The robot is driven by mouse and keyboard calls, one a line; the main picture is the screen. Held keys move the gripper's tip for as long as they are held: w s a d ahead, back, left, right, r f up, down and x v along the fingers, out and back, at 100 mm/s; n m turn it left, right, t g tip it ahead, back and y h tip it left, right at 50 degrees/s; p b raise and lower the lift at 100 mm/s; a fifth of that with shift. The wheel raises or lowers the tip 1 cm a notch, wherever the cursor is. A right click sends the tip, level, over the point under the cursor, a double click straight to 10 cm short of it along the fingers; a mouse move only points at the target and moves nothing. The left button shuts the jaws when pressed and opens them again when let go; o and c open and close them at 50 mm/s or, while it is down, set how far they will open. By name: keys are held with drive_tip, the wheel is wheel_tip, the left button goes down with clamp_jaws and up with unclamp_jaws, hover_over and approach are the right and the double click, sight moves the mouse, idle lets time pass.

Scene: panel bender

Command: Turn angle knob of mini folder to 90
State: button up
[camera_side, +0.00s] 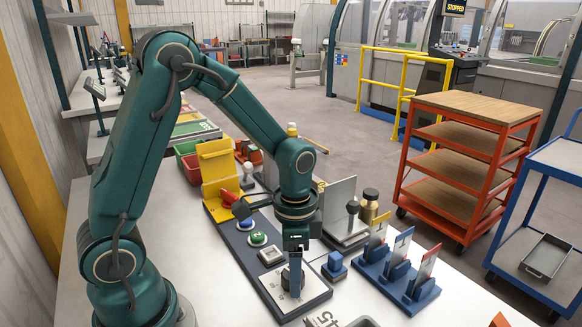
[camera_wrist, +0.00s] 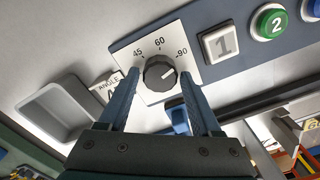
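The angle knob (camera_wrist: 160,73) is a dark round knob on a white square plate (camera_wrist: 150,95) marked 45, 60 and 90. A light pointer mark on the knob faces right and slightly up, roughly toward the 90 side; exact alignment is hard to tell. My gripper (camera_wrist: 159,75) is open, its two blue fingers on either side of the knob with visible gaps. In the side view my gripper (camera_side: 295,270) points down over the plate at the near end of the mini folder's blue-grey control strip (camera_side: 236,242); the fingers largely hide the knob there.
Beside the knob are a grey button marked 1 (camera_wrist: 220,43) and a green button marked 2 (camera_wrist: 269,22). A grey tray (camera_wrist: 62,105) lies left in the wrist view. A blue card stand (camera_side: 395,275), a small blue block (camera_side: 334,264) and a metal plate (camera_side: 341,203) stand nearby.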

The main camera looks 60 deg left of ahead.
drive_tip(key=shift+o, duration=0.3)
drive_tip(key=shift+r, duration=2.6)
